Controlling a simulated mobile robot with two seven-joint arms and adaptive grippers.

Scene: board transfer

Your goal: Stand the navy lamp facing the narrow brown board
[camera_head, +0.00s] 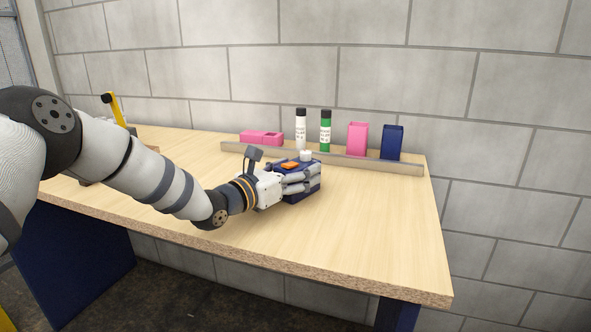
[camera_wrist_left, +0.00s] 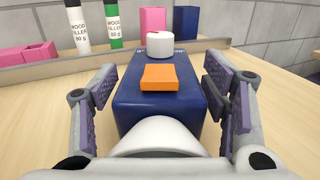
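A navy block-shaped body (camera_head: 304,193) stands on the table, with an orange pad (camera_head: 290,165) and a white round knob (camera_head: 306,155) on top; it looks like the navy lamp. My left gripper (camera_head: 300,181) reaches it from the left, with its fingers along the body's sides. In the left wrist view the navy body (camera_wrist_left: 135,100) lies between the open fingers, with a small gap at each pad. I cannot see a lamp face. No board is clearly the narrow brown one; a brown piece (camera_head: 90,182) shows partly behind my left arm. My right gripper is out of view.
A low grey-brown rail (camera_head: 390,166) runs along the table's back. Behind it stand pink blocks (camera_head: 262,138), a white bottle (camera_head: 300,130), a green bottle (camera_head: 325,132), a pink holder (camera_head: 357,138) and a navy holder (camera_head: 392,142). The table's right front (camera_head: 380,235) is clear.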

